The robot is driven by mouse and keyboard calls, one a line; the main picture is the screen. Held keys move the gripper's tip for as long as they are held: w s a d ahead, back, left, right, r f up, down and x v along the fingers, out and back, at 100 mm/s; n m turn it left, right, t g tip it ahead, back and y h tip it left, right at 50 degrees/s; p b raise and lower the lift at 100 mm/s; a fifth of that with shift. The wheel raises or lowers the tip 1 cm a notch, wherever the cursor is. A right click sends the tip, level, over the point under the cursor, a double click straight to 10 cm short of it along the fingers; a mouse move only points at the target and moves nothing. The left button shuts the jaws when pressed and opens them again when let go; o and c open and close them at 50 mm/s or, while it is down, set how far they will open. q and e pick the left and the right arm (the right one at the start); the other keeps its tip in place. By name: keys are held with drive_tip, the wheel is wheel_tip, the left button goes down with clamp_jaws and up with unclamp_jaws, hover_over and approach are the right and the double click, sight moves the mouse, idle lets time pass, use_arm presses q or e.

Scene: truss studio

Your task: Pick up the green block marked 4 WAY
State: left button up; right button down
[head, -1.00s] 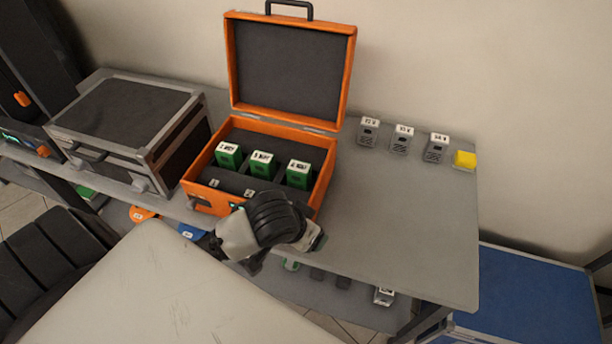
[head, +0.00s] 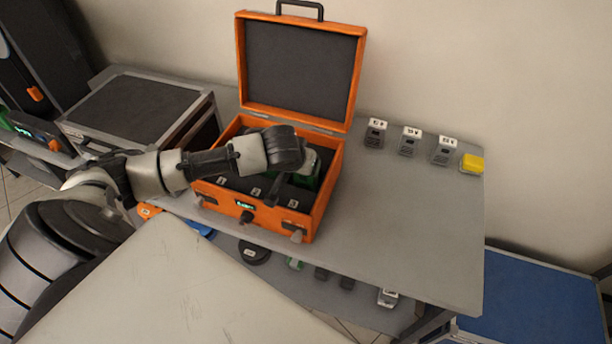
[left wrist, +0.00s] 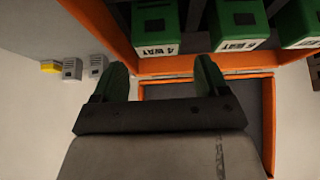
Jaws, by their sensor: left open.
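The wrist hides most of the green blocks there. My right gripper is not in view.
The case's lid (head: 300,65) stands open at the back. Several grey blocks (head: 409,142) and a yellow block (head: 472,163) line the back right of the grey table (head: 410,220). A silver-edged box (head: 140,110) stands left of the case. The table's right part is clear.

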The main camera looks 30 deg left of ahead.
use_arm(q)
drive_tip(key=shift+p+x, duration=0.65)
drive_tip(key=shift+x, duration=2.5)
drive_tip(key=shift+w+d+r, duration=0.1)
drive_tip(key=shift+w, duration=0.05)
drive_tip(key=c, duration=0.9)
